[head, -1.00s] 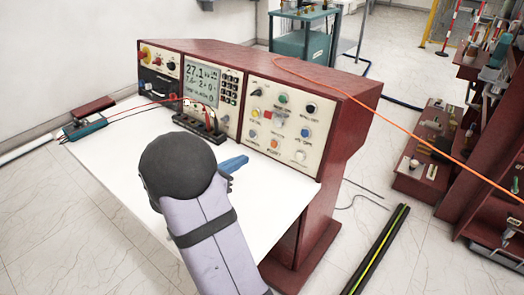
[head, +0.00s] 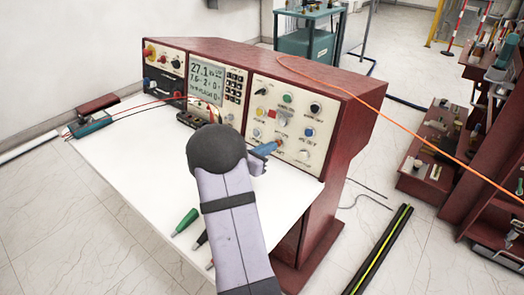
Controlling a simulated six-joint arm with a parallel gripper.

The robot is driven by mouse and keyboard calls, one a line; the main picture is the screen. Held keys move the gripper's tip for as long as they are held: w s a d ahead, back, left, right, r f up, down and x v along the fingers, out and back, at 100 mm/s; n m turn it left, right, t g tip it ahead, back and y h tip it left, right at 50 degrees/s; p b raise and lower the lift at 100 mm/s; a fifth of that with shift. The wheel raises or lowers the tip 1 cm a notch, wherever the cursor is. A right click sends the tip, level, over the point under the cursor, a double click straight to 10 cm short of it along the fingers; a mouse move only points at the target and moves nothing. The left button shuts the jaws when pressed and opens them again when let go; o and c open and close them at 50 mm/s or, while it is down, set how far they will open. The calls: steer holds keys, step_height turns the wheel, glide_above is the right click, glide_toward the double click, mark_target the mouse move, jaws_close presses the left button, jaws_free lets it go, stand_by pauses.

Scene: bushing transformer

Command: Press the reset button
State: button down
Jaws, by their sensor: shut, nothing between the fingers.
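The control panel (head: 290,118) on the red console carries several coloured buttons and knobs, among them a green one (head: 287,98), a black one (head: 315,107), a blue one (head: 308,131) and a white one (head: 303,155). The labels are too small to read, so I cannot tell which is the reset button. My gripper (head: 266,149), with blue fingers, is shut and empty. It is close in front of the panel's lower left part, by the lowest buttons. I cannot tell whether it touches one. My arm's dark round joint hides part of the gripper.
The white worktop (head: 120,165) lies below the panel. A green probe (head: 186,221) and a black one lie near its front edge. A dark terminal block (head: 195,112) stands below the lit display (head: 206,82). Red leads run to a teal box (head: 90,125) at left.

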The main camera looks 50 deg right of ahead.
steer(key=shift+d+f, duration=0.15)
steer(key=shift+d, duration=0.35)
steer(key=shift+d+f+b, duration=0.25)
steer(key=shift+d+b, duration=0.15)
steer(key=shift+b, duration=0.05)
steer(key=shift+s+d+r, duration=0.1)
steer(key=shift+d+r, duration=0.15)
steer(key=shift+d, duration=0.15)
steer(key=v, duration=1.4)
steer(key=shift+a, duration=0.2)
steer(key=c, duration=2.5)
jaws_free()
steer(key=shift+f, duration=0.2)
